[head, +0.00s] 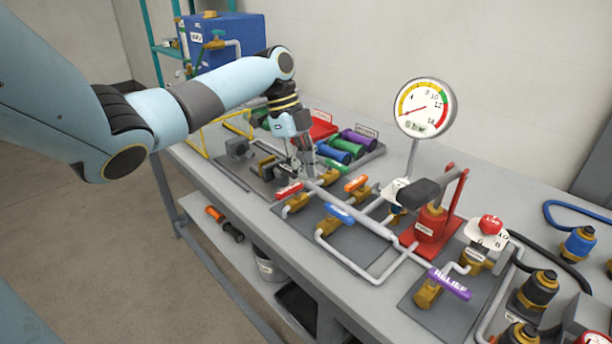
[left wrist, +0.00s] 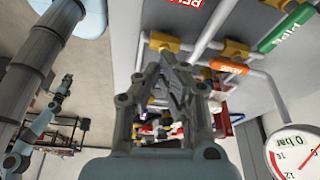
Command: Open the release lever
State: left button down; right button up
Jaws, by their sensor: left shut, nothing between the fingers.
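A red lever handle (head: 289,188) with white lettering sits on a brass valve near the bench's front edge in the head view. Its lettering is too small to read there. In the left wrist view a red piece with white letters starting "REL" (left wrist: 185,3) is cut off by the top edge. My left gripper (head: 305,174) points down just behind and right of the red handle, shut and empty. Its fingers also show in the left wrist view (left wrist: 180,72). I cannot tell whether they touch the handle or valve. My right gripper is not in view.
A blue handle (head: 340,210), an orange handle (head: 355,184) and a purple RELIEF handle (head: 450,285) stand among grey pipes. A gauge (head: 425,108) rises behind them. Coloured cylinders (head: 348,148) lie close behind the gripper. A red pump (head: 431,223) stands right.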

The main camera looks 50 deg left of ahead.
pick_arm(q)
jog(key=v, duration=0.3)
jog(key=shift+a+r, duration=0.1)
jog(key=shift+r, duration=0.2)
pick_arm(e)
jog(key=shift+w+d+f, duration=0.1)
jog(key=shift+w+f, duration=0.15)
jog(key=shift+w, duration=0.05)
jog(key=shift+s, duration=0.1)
